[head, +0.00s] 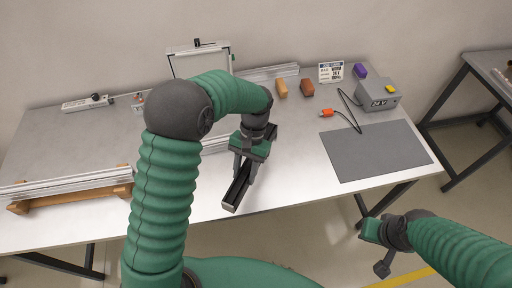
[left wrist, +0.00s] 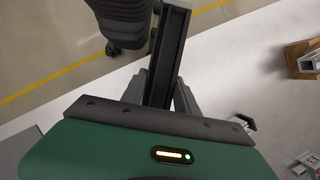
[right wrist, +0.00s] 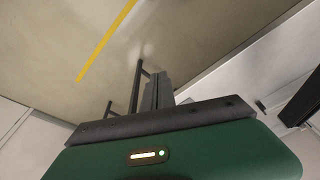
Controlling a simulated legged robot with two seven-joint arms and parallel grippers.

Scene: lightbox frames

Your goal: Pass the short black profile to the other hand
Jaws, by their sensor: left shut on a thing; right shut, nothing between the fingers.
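The short black profile (head: 236,190) is a dark channel-shaped bar. My left gripper (head: 247,170) is shut on it and holds it over the front part of the table, one end pointing toward the front edge. In the left wrist view the profile (left wrist: 168,58) runs up between the fingers (left wrist: 165,92). My right gripper (head: 383,266) is shut and empty, in front of the table's edge at the lower right, well apart from the profile. Its fingers (right wrist: 155,92) show with nothing between them in the right wrist view.
The table (head: 290,185) has free room around the left gripper. A grey mat (head: 375,150) and a power box (head: 378,95) with a cable lie to the right. Long aluminium profiles (head: 70,184) rest on wooden supports at the left.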

